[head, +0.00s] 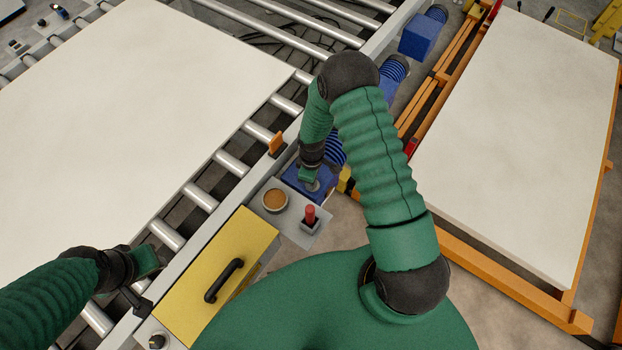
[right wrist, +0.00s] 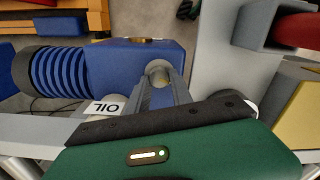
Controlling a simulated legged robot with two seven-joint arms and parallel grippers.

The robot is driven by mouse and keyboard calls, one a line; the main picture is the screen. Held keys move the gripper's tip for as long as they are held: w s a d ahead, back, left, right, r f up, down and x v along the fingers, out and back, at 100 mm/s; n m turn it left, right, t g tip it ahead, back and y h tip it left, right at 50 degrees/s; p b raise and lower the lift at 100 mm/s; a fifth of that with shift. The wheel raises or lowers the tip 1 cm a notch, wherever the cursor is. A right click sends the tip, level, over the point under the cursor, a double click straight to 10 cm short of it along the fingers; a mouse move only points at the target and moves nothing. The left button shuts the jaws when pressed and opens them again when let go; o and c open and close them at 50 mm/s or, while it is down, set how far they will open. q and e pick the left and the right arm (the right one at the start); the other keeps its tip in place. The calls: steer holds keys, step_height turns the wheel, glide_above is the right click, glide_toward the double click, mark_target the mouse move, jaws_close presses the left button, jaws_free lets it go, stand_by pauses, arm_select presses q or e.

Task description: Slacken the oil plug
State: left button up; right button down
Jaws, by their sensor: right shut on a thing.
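The oil plug (right wrist: 158,69) is a round, pale metal cap on the blue gear housing (right wrist: 120,57), beside a white label reading OIL (right wrist: 105,107). My right gripper (right wrist: 163,86) is shut on the plug, its grey fingers reaching it in the right wrist view. In the head view my right gripper (head: 311,178) is over the blue housing (head: 295,182) beside the conveyor, and it hides most of the plug. My left gripper (head: 147,264) is at the lower left over the conveyor rollers, away from the plug; its jaw opening cannot be made out.
A grey plate with a tan round disc (head: 275,200) and a red knob (head: 310,213) lies close by the housing. A yellow cover (head: 215,264) with a black handle is nearer. A large pale board (head: 120,110) covers the rollers; another (head: 515,140) lies on an orange frame.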

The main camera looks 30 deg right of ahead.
steer(key=shift+s+d, duration=0.1)
steer(key=shift+d, duration=0.05)
steer(key=c, duration=1.1)
jaws_free()
step_height(320, 180, up, 17)
steer(key=shift+f, duration=0.15)
